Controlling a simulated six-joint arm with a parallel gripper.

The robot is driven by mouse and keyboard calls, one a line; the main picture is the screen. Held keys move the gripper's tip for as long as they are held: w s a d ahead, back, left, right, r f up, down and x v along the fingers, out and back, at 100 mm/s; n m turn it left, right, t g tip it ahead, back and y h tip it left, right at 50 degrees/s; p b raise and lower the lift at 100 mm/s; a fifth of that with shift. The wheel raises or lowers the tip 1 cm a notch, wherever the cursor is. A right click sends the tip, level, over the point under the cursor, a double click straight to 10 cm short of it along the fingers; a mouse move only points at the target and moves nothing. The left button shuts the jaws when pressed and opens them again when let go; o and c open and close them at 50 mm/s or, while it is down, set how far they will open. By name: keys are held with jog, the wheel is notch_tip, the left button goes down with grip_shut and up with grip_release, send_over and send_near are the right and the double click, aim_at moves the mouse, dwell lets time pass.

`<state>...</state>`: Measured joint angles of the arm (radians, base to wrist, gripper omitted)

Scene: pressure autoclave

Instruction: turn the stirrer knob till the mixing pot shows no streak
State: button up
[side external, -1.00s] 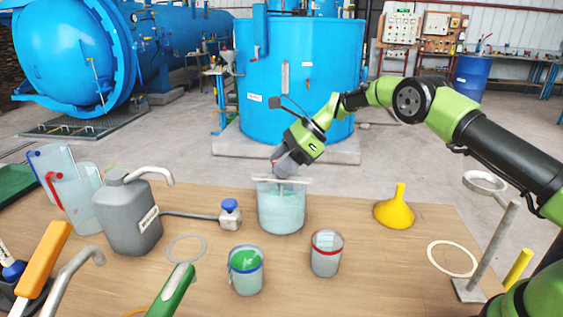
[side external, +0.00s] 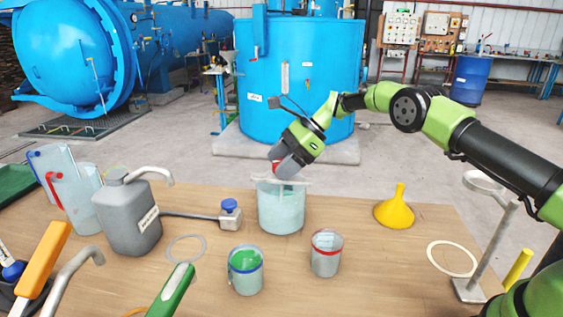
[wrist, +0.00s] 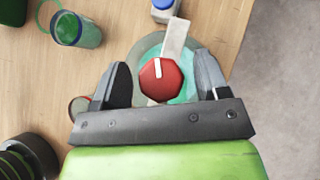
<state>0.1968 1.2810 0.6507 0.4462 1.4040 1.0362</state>
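The mixing pot (side external: 281,211) is a clear vessel of pale teal liquid at the table's back middle. A pale bar (wrist: 175,40) crosses its top, with the red stirrer knob (wrist: 161,79) above it. The knob has a white mark pointing up and slightly left in the wrist view. My gripper (wrist: 162,64) is open around the knob, one finger on each side, with visible gaps. In the side view my gripper (side external: 283,168) is over the pot and partly hides the knob. Greener liquid (wrist: 188,90) shows beside the knob; I cannot tell whether it is a streak.
A grey jug (side external: 128,218) and a blue-capped bottle (side external: 230,214) are left. A yellow funnel (side external: 395,212) and a ring stand (side external: 490,245) are right.

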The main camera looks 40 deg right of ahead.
jog(key=v, duration=1)
jog(key=shift+r, duration=0.1)
